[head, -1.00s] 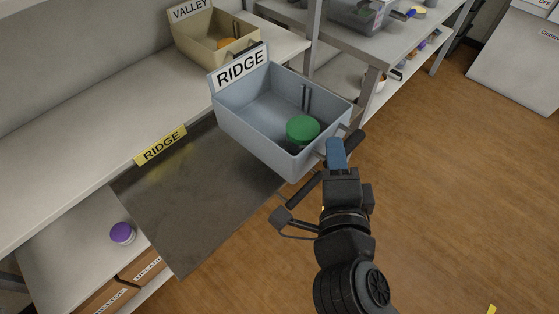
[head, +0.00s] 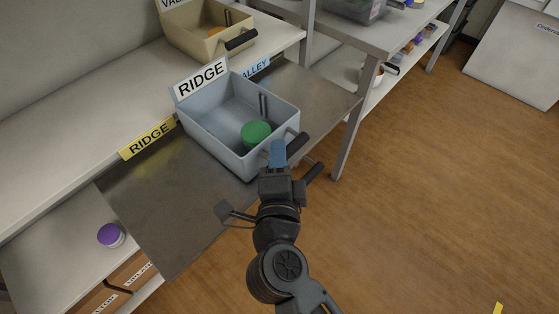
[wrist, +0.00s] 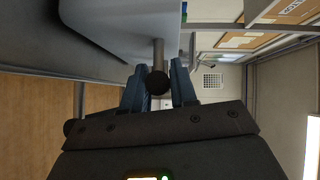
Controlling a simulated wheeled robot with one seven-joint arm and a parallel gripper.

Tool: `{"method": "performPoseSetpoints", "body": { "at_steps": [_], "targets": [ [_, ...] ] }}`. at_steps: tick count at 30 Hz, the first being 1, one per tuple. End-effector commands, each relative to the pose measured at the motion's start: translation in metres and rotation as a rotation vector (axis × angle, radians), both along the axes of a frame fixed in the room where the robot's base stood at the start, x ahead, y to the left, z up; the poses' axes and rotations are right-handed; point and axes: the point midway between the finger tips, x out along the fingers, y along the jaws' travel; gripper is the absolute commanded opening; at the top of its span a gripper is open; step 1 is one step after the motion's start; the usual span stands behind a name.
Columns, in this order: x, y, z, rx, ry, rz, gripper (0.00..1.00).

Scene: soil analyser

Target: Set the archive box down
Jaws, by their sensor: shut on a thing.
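The archive box is a grey-blue open bin labelled RIDGE (head: 203,128). In the head view it is over the dark grey pull-out surface (head: 155,215), in front of the upper shelf; I cannot tell whether it touches that surface. A green-lidded jar (head: 256,134) is inside it. My gripper (head: 278,155) is at the box's front right side, shut on its dark bar handle (head: 297,146). The wrist view shows the handle (wrist: 158,65) between the blue fingers and the box wall (wrist: 125,25) beyond.
A beige VALLEY bin (head: 208,32) stands on the upper shelf behind. A yellow RIDGE tag (head: 148,139) and a blue VALLEY tag (head: 256,68) mark the shelf edge. A purple-lidded jar (head: 111,235) is on the lower shelf. The dark surface is bare left of the box.

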Motion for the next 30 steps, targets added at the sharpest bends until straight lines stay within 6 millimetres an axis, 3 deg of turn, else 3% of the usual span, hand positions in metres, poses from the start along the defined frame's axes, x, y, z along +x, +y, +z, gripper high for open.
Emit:
{"method": "performPoseSetpoints", "body": {
  "at_steps": [5, 6, 13, 23, 30],
  "targets": [
    [0.000, 0.000, -0.002, -0.002, 0.003, 0.000, 0.00],
    [-0.001, -0.001, -0.004, -0.005, 0.006, 0.000, 0.29],
    [-0.001, -0.001, -0.003, -0.004, 0.005, 0.000, 0.51],
    [-0.004, -0.001, -0.003, -0.003, 0.005, 0.000, 0.53],
    [-0.041, -0.003, 0.001, -0.004, 0.006, 0.002, 0.53]
  ]
}}
